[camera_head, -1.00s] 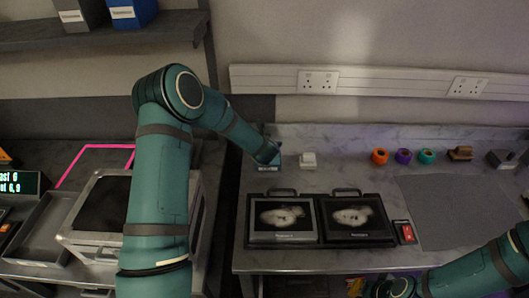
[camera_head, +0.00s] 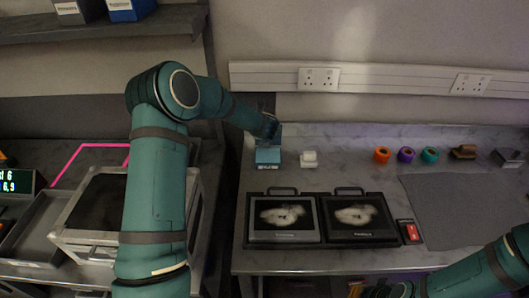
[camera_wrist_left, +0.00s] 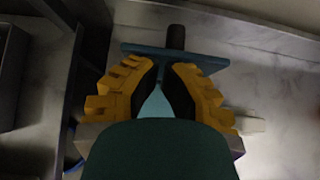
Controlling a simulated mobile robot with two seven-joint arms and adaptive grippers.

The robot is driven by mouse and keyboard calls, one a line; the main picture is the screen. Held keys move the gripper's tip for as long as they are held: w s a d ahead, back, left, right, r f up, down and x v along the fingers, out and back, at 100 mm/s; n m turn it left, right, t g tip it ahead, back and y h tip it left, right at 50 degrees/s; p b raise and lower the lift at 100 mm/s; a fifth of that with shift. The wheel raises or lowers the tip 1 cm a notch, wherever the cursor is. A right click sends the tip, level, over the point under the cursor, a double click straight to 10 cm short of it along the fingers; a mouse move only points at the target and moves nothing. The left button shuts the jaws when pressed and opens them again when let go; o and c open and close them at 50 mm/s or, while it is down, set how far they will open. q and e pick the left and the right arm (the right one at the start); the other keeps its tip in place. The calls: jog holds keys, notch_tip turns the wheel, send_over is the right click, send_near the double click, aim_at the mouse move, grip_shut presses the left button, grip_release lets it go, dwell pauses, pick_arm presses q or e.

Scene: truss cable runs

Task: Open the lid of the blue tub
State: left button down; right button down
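The blue tub (camera_head: 268,158) stands on the marble counter. Its blue lid (camera_head: 277,134) appears raised and tilted up above its back, partly behind my left gripper (camera_head: 272,126). In the left wrist view, the yellow fingers of my left gripper (camera_wrist_left: 167,68) come close together at the blue lid (camera_wrist_left: 205,61), seen nearly edge-on. A dark round stub (camera_wrist_left: 176,37) sticks out past it. A narrow gap with blue in it shows between the fingers. I cannot tell whether they grip or only touch the lid. My right gripper (camera_head: 377,291) is partly cut off at the bottom edge.
A white block (camera_head: 309,159) stands just right of the tub. Two black-framed scan panels (camera_head: 320,242) lie in front. Orange, purple and green rings (camera_head: 406,155) are farther right, behind a grey mat (camera_head: 450,205). A metal case (camera_head: 75,235) stands left.

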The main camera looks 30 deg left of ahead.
pick_arm(q)
jog(key=shift+w+a, duration=0.15)
jog(key=shift+w, duration=0.1)
pick_arm(e)
jog(key=shift+f, duration=0.15)
pick_arm(q)
jog(key=shift+r, duration=0.2)
dwell(0.3)
jog(key=shift+r+p, duration=0.4)
jog(key=shift+r, duration=0.3)
pick_arm(e)
jog(key=shift+r, duration=0.55)
pick_arm(q)
jog(key=shift+s+f, duration=0.1)
pick_arm(e)
jog(key=shift+s+d, duration=0.1)
